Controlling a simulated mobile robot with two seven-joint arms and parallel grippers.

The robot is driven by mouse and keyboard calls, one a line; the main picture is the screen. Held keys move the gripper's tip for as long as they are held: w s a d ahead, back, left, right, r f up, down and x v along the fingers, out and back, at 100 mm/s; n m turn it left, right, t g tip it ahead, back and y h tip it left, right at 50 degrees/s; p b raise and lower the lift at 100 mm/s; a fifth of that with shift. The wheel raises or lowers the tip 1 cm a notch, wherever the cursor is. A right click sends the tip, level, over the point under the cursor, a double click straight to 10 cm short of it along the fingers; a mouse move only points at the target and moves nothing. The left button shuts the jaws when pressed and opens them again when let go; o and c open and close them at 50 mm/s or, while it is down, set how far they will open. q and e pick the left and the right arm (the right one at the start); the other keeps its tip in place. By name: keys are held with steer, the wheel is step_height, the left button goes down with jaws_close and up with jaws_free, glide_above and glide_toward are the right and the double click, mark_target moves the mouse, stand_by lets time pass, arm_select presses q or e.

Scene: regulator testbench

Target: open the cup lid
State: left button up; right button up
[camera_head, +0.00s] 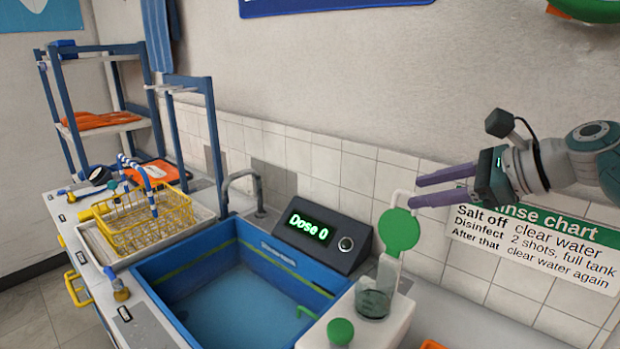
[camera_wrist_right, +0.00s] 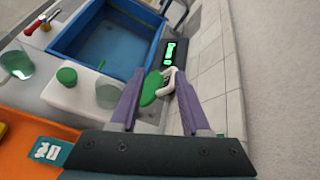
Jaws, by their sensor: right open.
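A clear cup (camera_head: 375,301) with a little liquid stands upright on a white unit beside the sink; it also shows in the right wrist view (camera_wrist_right: 107,94). A round green lid (camera_head: 399,231) stands on edge above the cup, beside a white curved arm (camera_head: 389,207). The lid (camera_wrist_right: 152,88) shows in the right wrist view between and just beyond my fingertips. My right gripper (camera_head: 414,191) is open and empty, just above and right of the lid; its fingers (camera_wrist_right: 161,76) are apart. Whether a finger touches the lid I cannot tell. My left gripper is not in view.
A green knob (camera_head: 340,331) sits on the white unit. A blue sink (camera_head: 222,241) and a display box (camera_head: 322,236) reading "Dose 0" are to the left. A yellow wire basket (camera_head: 150,228) stands farther left. The tiled wall (camera_head: 358,178) is close behind.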

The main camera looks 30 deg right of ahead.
mark_target(401, 220)
steer(key=shift+c, duration=0.4)
